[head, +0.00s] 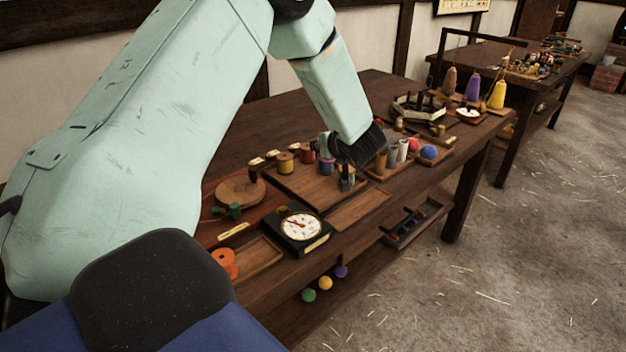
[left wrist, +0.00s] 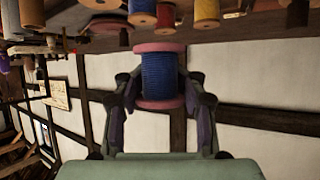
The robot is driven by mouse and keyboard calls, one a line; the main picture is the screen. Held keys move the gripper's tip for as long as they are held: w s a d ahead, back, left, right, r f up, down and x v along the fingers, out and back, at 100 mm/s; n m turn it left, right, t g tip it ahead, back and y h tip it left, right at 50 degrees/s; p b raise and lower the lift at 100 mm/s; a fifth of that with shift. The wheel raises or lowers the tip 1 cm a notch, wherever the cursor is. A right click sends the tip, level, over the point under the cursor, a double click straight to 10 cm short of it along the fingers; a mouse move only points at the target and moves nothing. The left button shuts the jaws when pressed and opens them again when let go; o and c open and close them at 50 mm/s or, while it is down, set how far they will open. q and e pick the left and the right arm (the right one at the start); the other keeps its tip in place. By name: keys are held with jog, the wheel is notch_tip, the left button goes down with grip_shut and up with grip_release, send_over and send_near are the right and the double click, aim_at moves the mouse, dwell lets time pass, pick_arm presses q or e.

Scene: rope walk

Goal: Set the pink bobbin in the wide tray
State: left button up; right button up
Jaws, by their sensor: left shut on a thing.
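My left gripper (head: 336,164) is low over the bench, at the back right side of a broad wooden tray (head: 306,193). It is shut on a bobbin with pink end discs and blue thread (left wrist: 160,75), which stands between the two fingers in the left wrist view (left wrist: 160,100). The blue thread also shows in the head view (head: 327,167). Whether the bobbin touches the tray is unclear. The tray's front part is bare. My right gripper is out of view.
A yellow bobbin (head: 285,162) and a red bobbin (head: 306,153) stand along the tray's back. A dial scale (head: 301,228) stands in front, between a narrow empty tray (head: 357,208) and a small tray (head: 259,257). Several spools and a blue ball (head: 428,152) lie to the right.

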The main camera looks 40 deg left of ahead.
pick_arm(q)
jog(key=shift+s+d+r+n+g+y, duration=0.15)
jog(key=shift+s+n+g+y, duration=0.5)
jog(key=shift+n+g, duration=0.2)
jog(key=shift+s+n+g, duration=0.25)
jog(key=shift+n, duration=0.1)
jog(key=shift+s+f+n+g, duration=0.25)
jog(key=shift+s+n+g, duration=0.05)
jog(key=shift+n+g, duration=0.1)
jog(key=shift+f, duration=0.35)
jog(key=b, duration=0.2)
send_over(320, 197)
notch_tip(320, 197, down, 6)
jog(key=shift+w+r, duration=0.1)
jog(key=shift+w, duration=0.05)
notch_tip(320, 197, down, 3)
jog(key=shift+f+b, duration=0.2)
jog(key=shift+b, duration=0.15)
jog(key=shift+f, duration=0.1)
jog(key=shift+f, duration=0.2)
